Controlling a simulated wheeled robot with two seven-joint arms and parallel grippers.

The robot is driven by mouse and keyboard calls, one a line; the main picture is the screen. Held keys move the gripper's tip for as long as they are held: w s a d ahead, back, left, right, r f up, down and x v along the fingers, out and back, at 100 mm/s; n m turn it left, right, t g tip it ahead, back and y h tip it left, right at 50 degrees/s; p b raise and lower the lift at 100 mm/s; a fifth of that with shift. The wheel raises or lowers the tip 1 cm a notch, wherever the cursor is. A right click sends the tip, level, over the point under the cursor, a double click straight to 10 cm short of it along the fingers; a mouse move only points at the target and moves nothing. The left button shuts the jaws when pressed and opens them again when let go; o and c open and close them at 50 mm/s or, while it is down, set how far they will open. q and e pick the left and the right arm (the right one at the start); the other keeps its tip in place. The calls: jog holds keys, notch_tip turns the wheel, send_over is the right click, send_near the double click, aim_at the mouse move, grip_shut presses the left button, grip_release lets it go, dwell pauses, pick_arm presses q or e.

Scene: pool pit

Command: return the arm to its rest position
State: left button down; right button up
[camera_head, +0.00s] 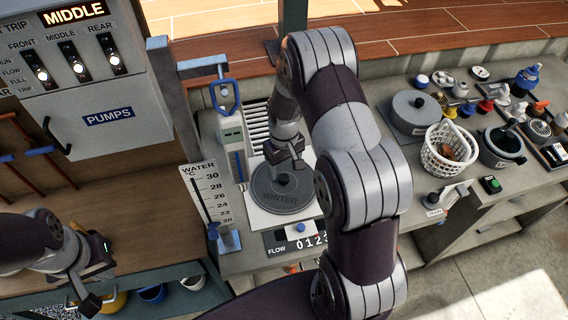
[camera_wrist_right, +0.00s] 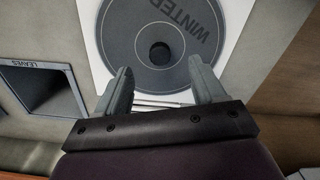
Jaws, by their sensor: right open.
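My right arm (camera_head: 345,130) reaches across the middle of the head view and bends down over the counter. Its gripper (camera_head: 285,158) is above the grey round lid marked WINTER (camera_head: 278,199). In the right wrist view the two fingers of that gripper (camera_wrist_right: 160,68) are spread apart with nothing between them. The lid (camera_wrist_right: 122,42) lies beyond them on a white square plate (camera_wrist_right: 90,22), its dark centre knob showing. My left gripper (camera_head: 94,272) hangs at the lower left, away from the counter; its finger gap is unclear.
A water gauge (camera_head: 205,193) and a blue-handled stand (camera_head: 229,125) rise left of the lid. A grey pot (camera_head: 416,112), white basket (camera_head: 436,161) and small items crowd the right counter. The PUMPS box (camera_head: 100,95) is upper left.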

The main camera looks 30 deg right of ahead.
notch_tip(320, 180, up, 4)
jog(key=p, duration=0.3)
dwell(0.4)
